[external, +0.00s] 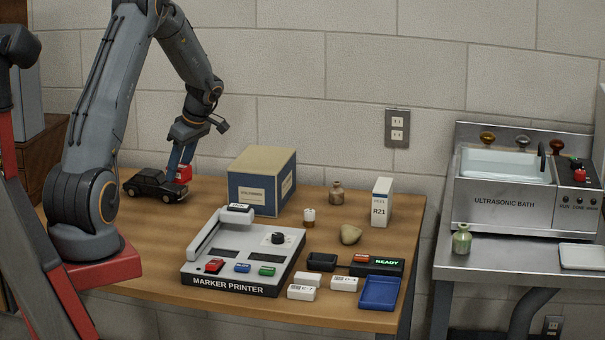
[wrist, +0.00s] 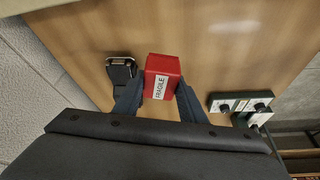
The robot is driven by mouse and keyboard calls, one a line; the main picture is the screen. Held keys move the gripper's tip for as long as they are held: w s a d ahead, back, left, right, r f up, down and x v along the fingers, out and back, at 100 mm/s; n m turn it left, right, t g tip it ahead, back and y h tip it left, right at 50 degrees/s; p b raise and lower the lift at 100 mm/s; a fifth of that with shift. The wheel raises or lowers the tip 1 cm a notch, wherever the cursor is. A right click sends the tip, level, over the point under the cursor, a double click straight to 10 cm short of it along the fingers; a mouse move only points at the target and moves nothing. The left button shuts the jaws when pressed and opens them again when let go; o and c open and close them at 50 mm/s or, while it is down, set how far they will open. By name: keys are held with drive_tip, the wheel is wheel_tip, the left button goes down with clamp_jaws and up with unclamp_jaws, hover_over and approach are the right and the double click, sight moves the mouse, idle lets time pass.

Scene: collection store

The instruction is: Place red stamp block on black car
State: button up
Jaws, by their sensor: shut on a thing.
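A red stamp block with a white FRAGILE label (wrist: 162,77) is held between the fingers of my gripper (wrist: 158,92). In the external view the red block (external: 184,174) shows below my gripper (external: 182,160), at the right end of the black car (external: 150,184). The car stands on the table at the back left. In the wrist view the car (wrist: 121,73) lies left of the block and is partly hidden by a finger. I cannot tell whether the block touches the car.
A cardboard box (external: 262,180) stands right of the car. Bottles, a white box (external: 381,202) and a blue tray (external: 379,293) stand further right.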

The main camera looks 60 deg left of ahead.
wheel_tip(320, 180, up, 6)
drive_tip(key=m+p, duration=0.1)
hover_over(166, 171)
drive_tip(key=d, duration=0.2)
drive_tip(key=f+p, duration=0.1)
drive_tip(key=f, duration=0.2)
drive_tip(key=f+p, duration=0.1)
drive_tip(key=f, duration=0.2)
drive_tip(key=f+p, duration=0.1)
drive_tip(key=f, duration=0.2)
drive_tip(key=shift+w+a+f, duration=0.15)
drive_tip(key=shift+w+f, duration=0.15)
drive_tip(key=shift+w, duration=0.05)
drive_tip(key=shift+f, duration=0.2)
drive_tip(key=o, duration=1.1)
drive_tip(key=shift+m+t, duration=0.3)
drive_tip(key=shift+r, duration=0.15)
